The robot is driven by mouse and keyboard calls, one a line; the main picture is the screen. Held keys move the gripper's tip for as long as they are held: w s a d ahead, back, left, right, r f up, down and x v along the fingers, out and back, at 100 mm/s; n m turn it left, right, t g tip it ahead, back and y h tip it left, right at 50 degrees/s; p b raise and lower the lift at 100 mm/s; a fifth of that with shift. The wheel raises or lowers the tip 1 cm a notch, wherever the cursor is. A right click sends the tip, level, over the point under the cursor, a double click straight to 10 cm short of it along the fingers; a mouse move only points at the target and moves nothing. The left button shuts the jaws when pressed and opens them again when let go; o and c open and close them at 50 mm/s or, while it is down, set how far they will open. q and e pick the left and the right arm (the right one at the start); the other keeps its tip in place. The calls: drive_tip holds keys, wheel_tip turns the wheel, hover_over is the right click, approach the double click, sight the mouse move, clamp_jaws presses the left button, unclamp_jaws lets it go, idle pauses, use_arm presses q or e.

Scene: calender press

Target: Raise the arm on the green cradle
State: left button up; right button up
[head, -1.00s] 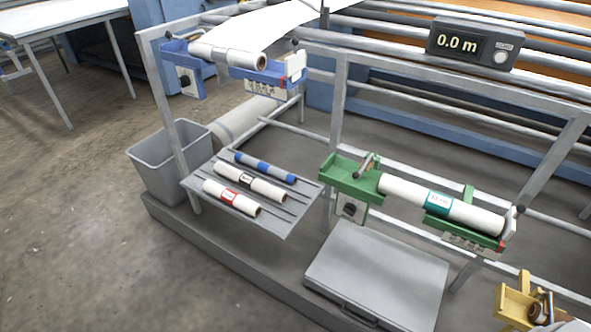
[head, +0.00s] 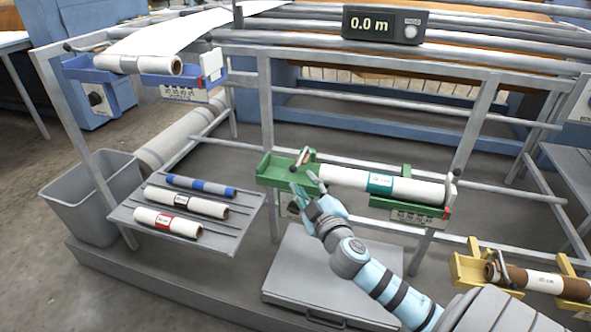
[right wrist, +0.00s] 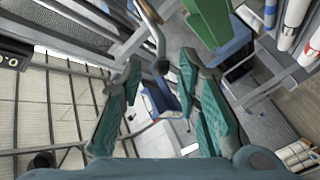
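The green cradle (head: 275,171) holds a white roll with a teal label (head: 345,180). Its arm, a small metal lever (head: 302,160), stands at the cradle's left end, beside the roll's end. My right gripper (head: 304,185) is in front of that left end, close to the lever. In the right wrist view, the gripper (right wrist: 160,72) is open, and the lever with its dark knob (right wrist: 161,67) appears between the fingertips. I cannot tell whether they touch. The green cradle also shows at the top of that view (right wrist: 207,18). My left gripper is not in view.
A blue cradle (head: 90,68) with a roll is at upper left, a yellow cradle (head: 468,268) with a brown roll at lower right. A grey shelf (head: 205,243) with rolls and a grey bin (head: 92,190) stand left. A grey case (head: 290,285) lies below the green cradle.

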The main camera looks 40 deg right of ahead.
sight(295, 168)
drive_tip(key=x, duration=0.8)
drive_tip(key=shift+w, duration=0.1)
clamp_jaws()
